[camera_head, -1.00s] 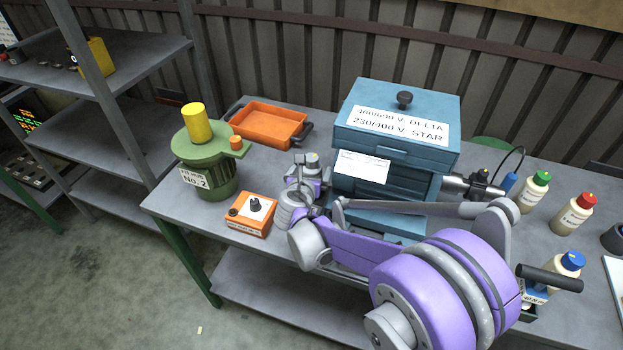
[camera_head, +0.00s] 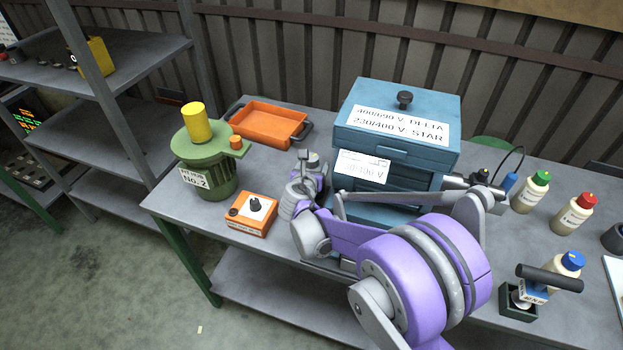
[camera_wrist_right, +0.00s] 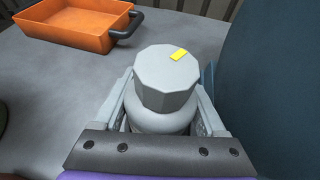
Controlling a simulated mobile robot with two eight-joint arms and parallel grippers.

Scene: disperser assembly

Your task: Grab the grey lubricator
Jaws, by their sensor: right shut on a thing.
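The grey lubricator is a pale grey bottle with a faceted grey cap (camera_wrist_right: 165,80) bearing a small yellow mark. In the right wrist view it stands between the two fingers of my right gripper (camera_wrist_right: 165,112), which is shut on it. In the head view my right gripper (camera_head: 311,172) is beside the left side of the blue drawer cabinet, and the lubricator's grey cap shows only small there. The lower part of the bottle is hidden by the gripper, so I cannot tell whether it touches the table. My left gripper is not in view.
The blue cabinet (camera_head: 395,108) stands close right of the gripper. An orange tray (camera_head: 268,124) lies behind, an orange control box (camera_head: 252,214) in front left, a green pot (camera_head: 210,160) farther left. Several capped bottles stand at right. Table between tray and gripper is clear.

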